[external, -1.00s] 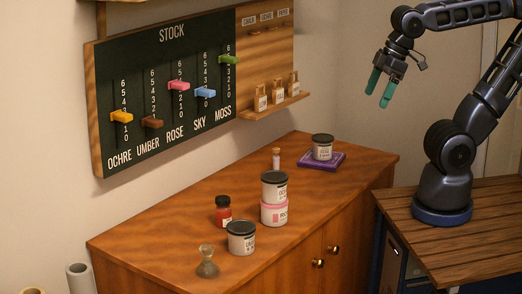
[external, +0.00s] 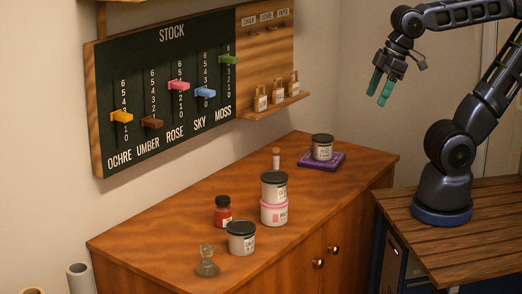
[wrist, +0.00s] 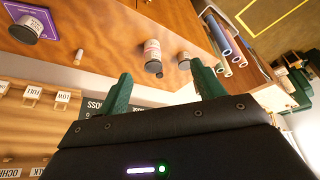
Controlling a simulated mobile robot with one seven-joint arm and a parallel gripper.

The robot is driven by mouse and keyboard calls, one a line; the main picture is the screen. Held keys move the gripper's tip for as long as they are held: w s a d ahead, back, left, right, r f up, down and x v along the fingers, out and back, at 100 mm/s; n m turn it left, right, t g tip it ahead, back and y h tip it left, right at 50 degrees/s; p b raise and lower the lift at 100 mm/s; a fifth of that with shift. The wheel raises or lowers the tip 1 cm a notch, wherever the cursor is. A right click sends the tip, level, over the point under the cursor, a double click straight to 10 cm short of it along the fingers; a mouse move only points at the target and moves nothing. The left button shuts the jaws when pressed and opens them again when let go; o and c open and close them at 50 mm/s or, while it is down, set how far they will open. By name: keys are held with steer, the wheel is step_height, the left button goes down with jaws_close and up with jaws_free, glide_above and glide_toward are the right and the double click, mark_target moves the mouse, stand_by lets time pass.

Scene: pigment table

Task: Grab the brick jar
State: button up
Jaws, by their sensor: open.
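A small brick-red jar with a dark lid (external: 223,213) stands upright on the wooden cabinet top in the external view, left of two stacked jars. I cannot read its label, and I cannot make it out for sure in the wrist view. My gripper (external: 378,94) is open and empty, high in the air at the upper right, well away from all the jars. In the wrist view its two green fingers (wrist: 165,84) are spread apart with nothing between them.
Stacked white jars (external: 274,188) stand right of the red jar, and a dark-lidded jar (external: 241,240) and a glass stopper-like piece (external: 207,262) stand in front. A corked vial (external: 276,158) and a jar on a purple book (external: 338,163) are farther back. The stock board (external: 165,90) hangs behind.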

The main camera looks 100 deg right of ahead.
steer(key=w+d+f+n+h, duration=0.1)
steer(key=w+d+n+h, duration=0.1)
steer(key=w+n, duration=0.65)
steer(key=n, duration=2.1)
glide_above(221, 208)
steer(key=s, duration=0.3)
step_height(221, 208, down, 22)
steer(key=f, duration=0.1)
steer(key=shift+g+h, duration=0.3)
steer(key=shift+g, duration=0.1)
steer(key=x, duration=0.4)
steer(key=shift+w+f, duration=0.15)
steer(key=shift+f, duration=0.1)
steer(key=shift+x, duration=2.65)
steer(key=shift+s, duration=0.25)
steer(key=shift+c, duration=0.5)
steer(key=c, duration=1)
